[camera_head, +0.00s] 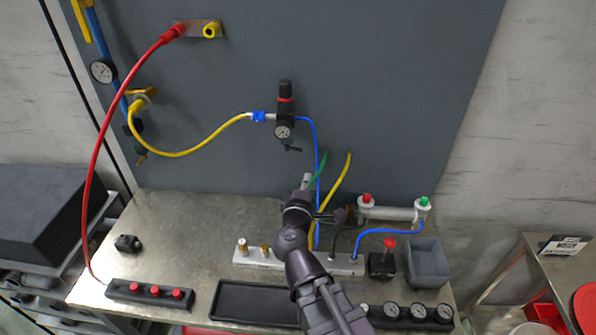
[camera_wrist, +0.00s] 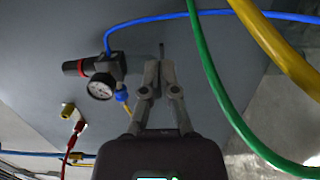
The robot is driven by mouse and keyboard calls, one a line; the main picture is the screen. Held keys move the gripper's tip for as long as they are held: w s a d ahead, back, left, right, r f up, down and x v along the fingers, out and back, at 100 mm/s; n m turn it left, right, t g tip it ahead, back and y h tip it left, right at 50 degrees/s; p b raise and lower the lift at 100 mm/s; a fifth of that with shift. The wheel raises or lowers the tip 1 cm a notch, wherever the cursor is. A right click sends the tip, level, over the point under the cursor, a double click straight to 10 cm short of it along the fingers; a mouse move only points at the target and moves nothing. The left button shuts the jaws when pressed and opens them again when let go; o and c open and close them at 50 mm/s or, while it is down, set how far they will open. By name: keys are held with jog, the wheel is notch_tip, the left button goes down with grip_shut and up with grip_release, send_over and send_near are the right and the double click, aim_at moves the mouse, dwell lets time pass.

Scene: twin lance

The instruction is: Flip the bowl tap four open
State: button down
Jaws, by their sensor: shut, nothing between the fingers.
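The black regulator unit (camera_head: 285,108) with a red band and a round gauge (camera_head: 282,132) is on the grey back panel. A small dark tap-like part (camera_head: 292,149) sticks out below it; I take this for the bowl tap, but no label is readable. In the wrist view the regulator (camera_wrist: 112,66) lies sideways at left, and a thin dark part (camera_wrist: 162,50) shows just beyond my fingertips. My gripper (camera_wrist: 158,66) is shut and empty. In the head view my gripper (camera_head: 307,180) is below the tap, apart from it. Whether the fingertips touch the dark part in the wrist view is unclear.
A green hose (camera_wrist: 218,90) and a yellow hose (camera_wrist: 275,45) pass close to the right of my gripper. A blue tube (camera_head: 316,150) runs down the panel beside it. A manifold block (camera_head: 345,264) and a white cylinder (camera_head: 388,213) stand on the bench below.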

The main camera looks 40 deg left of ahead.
jog(key=shift+s+d, duration=0.3)
jog(key=shift+d, duration=0.45)
jog(key=shift+s+d, duration=0.3)
jog(key=shift+d, duration=0.45)
jog(key=shift+w, duration=0.1)
jog(key=w+d+f+m+g+h, duration=0.1)
jog(key=w+d+f+m+h, duration=0.25)
jog(key=w+d, duration=0.4)
jog(key=w+d+f+m+g+h, duration=0.1)
jog(key=w+d+f+m+h, duration=0.3)
jog(key=d, duration=0.6)
jog(key=w+d+f+m+g+h, duration=0.1)
jog(key=w+d+f+m+h, duration=0.1)
jog(key=w+d+m+h, duration=0.55)
jog(key=s+d+f+m+g+y, duration=0.1)
jog(key=d+f+m+g, duration=0.2)
jog(key=d, duration=0.6)
jog(key=s+d+f+m+g+y, duration=0.2)
jog(key=d+g, duration=0.3)
jog(key=d, duration=0.5)
jog(key=s+d+f+m+g+y, duration=0.2)
jog(key=d+f+m+g, duration=0.2)
jog(key=d, duration=0.6)
jog(key=shift+s, duration=0.25)
